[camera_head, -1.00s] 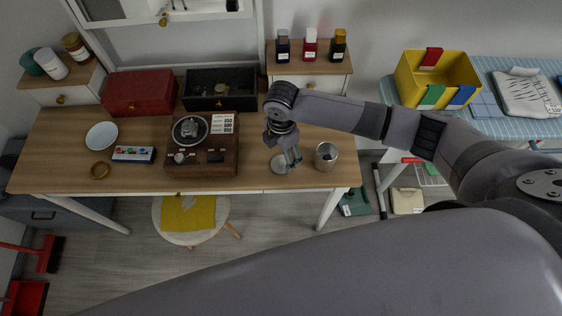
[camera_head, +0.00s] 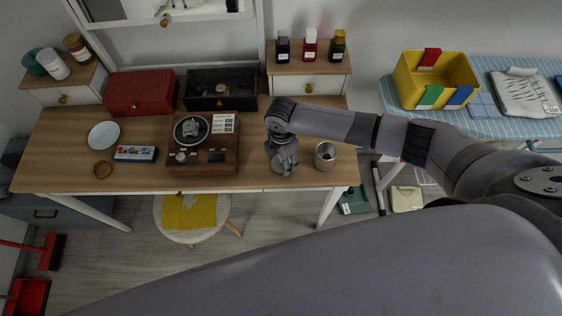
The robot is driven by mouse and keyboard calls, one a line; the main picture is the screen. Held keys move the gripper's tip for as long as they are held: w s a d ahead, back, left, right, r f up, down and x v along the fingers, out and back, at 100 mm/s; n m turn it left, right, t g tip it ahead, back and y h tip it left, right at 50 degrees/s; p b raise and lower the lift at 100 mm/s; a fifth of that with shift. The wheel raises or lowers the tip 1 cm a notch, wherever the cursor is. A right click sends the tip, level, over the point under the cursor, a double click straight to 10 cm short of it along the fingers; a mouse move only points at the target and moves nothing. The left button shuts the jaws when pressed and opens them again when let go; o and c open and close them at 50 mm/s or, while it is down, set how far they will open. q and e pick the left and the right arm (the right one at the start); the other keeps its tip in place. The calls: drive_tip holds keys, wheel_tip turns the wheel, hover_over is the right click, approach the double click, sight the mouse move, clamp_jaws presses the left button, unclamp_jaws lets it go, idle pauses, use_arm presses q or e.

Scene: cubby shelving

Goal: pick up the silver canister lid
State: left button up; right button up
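The silver canister lid (camera_head: 276,167) is a flat round disc lying on the wooden desk, left of the open silver canister (camera_head: 325,156). My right gripper (camera_head: 286,171) comes in from the right and points down right over the lid, hiding much of it. The fingers are small and overlap the lid in this view. I cannot tell whether they touch it or how far they are apart. My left gripper is not in view.
A brown record player (camera_head: 203,158) stands left of the gripper on the desk (camera_head: 75,173). A black open box (camera_head: 221,75) and a red box (camera_head: 140,92) are at the back. Three bottles stand on the small drawer unit (camera_head: 308,84) behind. The desk's front edge is close to the lid.

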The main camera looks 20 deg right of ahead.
drive_tip(key=c, duration=0.7)
drive_tip(key=shift+s, duration=0.1)
drive_tip(key=shift+c, duration=0.2)
drive_tip(key=shift+c, duration=0.2)
